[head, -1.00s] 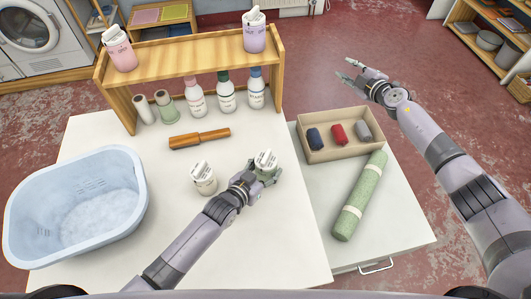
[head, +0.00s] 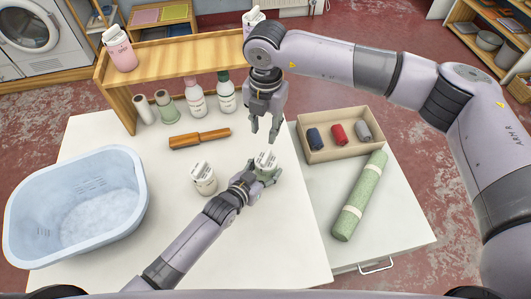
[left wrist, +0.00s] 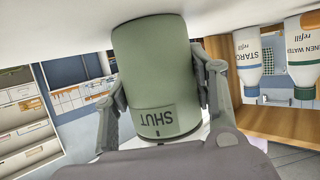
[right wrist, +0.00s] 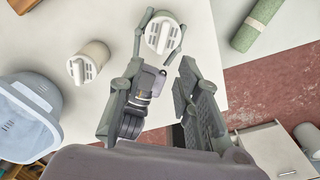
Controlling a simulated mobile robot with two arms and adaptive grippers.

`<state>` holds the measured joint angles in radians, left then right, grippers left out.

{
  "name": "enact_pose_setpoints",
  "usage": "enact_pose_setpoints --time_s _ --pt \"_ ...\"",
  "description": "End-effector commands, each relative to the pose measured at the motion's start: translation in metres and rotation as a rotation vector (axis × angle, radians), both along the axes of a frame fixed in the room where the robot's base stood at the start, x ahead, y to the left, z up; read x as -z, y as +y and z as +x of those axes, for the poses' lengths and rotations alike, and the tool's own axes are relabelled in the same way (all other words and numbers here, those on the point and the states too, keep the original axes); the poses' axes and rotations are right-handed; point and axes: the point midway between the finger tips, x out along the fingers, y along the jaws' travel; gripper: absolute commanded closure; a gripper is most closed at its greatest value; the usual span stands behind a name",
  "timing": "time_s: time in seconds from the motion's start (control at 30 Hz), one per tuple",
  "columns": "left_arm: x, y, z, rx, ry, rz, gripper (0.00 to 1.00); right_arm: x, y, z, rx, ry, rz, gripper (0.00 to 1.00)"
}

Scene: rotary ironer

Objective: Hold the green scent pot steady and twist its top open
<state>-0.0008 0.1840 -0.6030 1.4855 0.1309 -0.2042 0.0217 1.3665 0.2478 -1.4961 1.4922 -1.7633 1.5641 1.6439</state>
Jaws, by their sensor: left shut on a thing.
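The green scent pot (head: 266,167) stands near the table's right edge under a white slotted top (right wrist: 161,34). My left gripper (left wrist: 160,85) is shut on its green body, one finger on each side. A "SHUT" label shows on the body in the left wrist view, upside down. My right gripper (head: 264,133) is open and empty, pointing down just above and behind the pot, apart from its top. In the right wrist view its fingers are spread, with the pot beyond their tips.
A cream pot (head: 204,180) stands left of the green one. A wooden roller (head: 199,138), a blue basket (head: 75,205) and a shelf (head: 185,52) with bottles below it are around. A tray (head: 340,155) and a green roll (head: 358,197) lie to the right.

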Motion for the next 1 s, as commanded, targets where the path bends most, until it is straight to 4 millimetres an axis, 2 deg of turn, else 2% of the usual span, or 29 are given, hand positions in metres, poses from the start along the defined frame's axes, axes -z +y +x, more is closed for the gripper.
enact_pose_setpoints --time_s 0.17,0.6,0.8,1.0 --pt "0.000 0.000 0.000 0.000 0.000 0.000 0.82 0.016 -0.003 -0.002 -0.003 0.000 -0.022 0.69" --pt "0.000 0.000 0.000 0.000 0.000 0.000 0.82 0.098 -0.002 -0.002 -0.003 0.001 -0.018 0.69" --pt "0.000 0.000 0.000 0.000 0.000 0.000 0.82 0.116 -0.002 -0.002 -0.004 -0.001 -0.017 0.69" --pt "0.000 0.000 0.000 0.000 0.000 0.000 0.82 0.119 -0.002 -0.002 -0.005 -0.001 -0.017 0.69"
